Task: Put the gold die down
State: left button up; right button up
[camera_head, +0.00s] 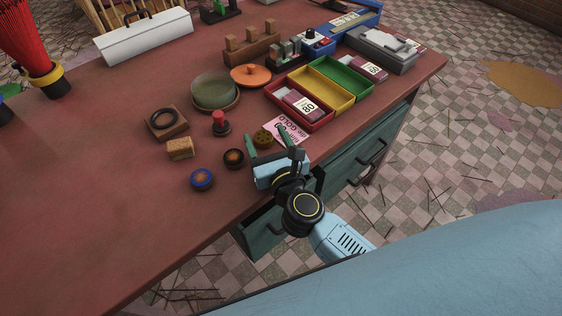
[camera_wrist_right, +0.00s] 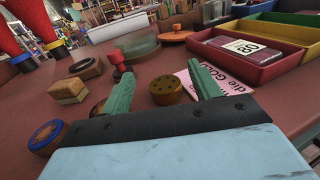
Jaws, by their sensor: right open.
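The gold die (camera_head: 263,138) is a round brass disc with small holes in its top. It sits flat on the red-brown table by the left end of a pink card (camera_head: 286,130) lettered "die GOLD". In the right wrist view the die (camera_wrist_right: 167,89) stands between the two green fingers of my right gripper (camera_wrist_right: 160,80), with gaps at both sides. My right gripper (camera_head: 267,141) is open, low over the table's front edge. The right finger hides part of the card (camera_wrist_right: 226,78), so I cannot tell whether die and card touch. My left gripper is out of view.
A dark die (camera_head: 233,158) and a blue-rimmed die (camera_head: 202,179) sit to the left. A cork block (camera_head: 180,148), a red-knobbed piece (camera_head: 220,123) and a green bowl (camera_head: 214,90) are beyond.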

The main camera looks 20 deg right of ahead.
jog(key=s+b, duration=0.1)
jog(key=s, duration=0.7)
jog(key=shift+d, duration=0.1)
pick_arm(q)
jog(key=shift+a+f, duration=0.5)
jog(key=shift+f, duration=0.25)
pick_arm(e)
jog(key=shift+s+r, duration=0.2)
jog(key=shift+s, duration=1.6)
